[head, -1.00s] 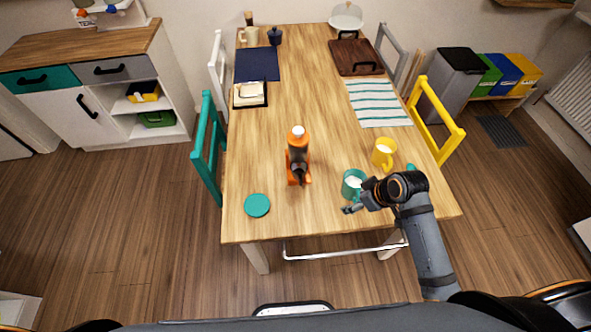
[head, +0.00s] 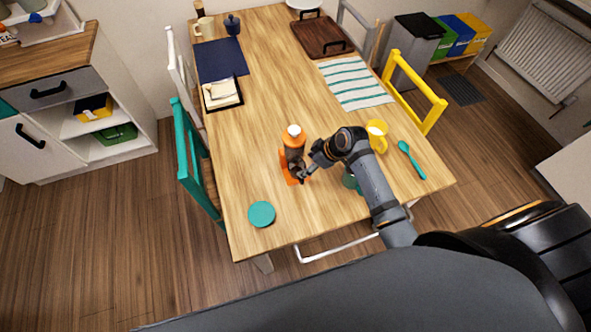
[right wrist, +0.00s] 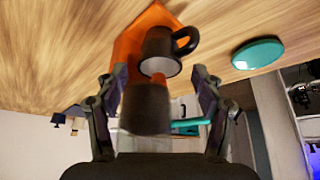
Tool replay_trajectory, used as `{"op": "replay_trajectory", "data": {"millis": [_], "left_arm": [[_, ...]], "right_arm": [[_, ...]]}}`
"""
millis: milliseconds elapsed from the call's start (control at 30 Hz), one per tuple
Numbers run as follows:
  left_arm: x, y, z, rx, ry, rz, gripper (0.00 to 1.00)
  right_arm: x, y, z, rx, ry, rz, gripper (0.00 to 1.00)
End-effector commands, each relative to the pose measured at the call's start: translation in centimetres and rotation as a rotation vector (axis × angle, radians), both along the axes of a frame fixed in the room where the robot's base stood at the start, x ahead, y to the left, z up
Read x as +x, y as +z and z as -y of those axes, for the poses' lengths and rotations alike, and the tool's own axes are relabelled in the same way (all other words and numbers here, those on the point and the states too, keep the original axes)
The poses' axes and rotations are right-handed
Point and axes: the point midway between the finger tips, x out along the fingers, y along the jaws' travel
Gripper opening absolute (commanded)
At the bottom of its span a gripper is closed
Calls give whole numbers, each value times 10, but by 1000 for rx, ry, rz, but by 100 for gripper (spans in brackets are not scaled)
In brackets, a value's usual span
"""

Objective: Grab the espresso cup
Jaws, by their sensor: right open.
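The small dark espresso cup (right wrist: 158,46), with a handle, stands on the orange base of the espresso maker (right wrist: 126,52) in the right wrist view, which shows the table upside down. In the head view the orange and dark maker (head: 294,143) stands mid-table; the cup is small there and largely hidden by my gripper. My right gripper (right wrist: 152,92) is open. Its fingers are spread on either side of a dark cylinder that looks like part of the maker. The cup lies beyond the fingertips in the picture. I cannot tell whether anything touches. My left gripper is not in view.
A teal mug (head: 349,180) is partly hidden behind my right arm. A yellow mug (head: 377,138) and a teal spoon (head: 411,160) lie right of the arm. A teal coaster (head: 261,214) is at the front left. The table between coaster and napkin tray (head: 221,94) is clear.

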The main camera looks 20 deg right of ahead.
Motion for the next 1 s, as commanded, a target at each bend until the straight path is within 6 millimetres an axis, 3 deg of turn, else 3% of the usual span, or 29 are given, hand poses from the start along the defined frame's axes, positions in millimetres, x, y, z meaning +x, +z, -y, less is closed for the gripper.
{"op": "replay_trajectory", "data": {"millis": [200, 367, 600, 933, 1000], "left_arm": [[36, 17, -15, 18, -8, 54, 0], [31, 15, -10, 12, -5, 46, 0], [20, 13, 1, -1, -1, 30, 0], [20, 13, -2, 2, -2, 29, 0], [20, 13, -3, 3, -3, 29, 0]], "right_arm": [[9, -23, -12, 4, -2, -4, 69], [16, -42, -19, 1, -1, -3, 69], [17, -45, -19, -1, 0, 1, 69], [17, -45, -19, 0, -1, -1, 24], [17, -44, -19, 0, -1, 0, 22]]}}
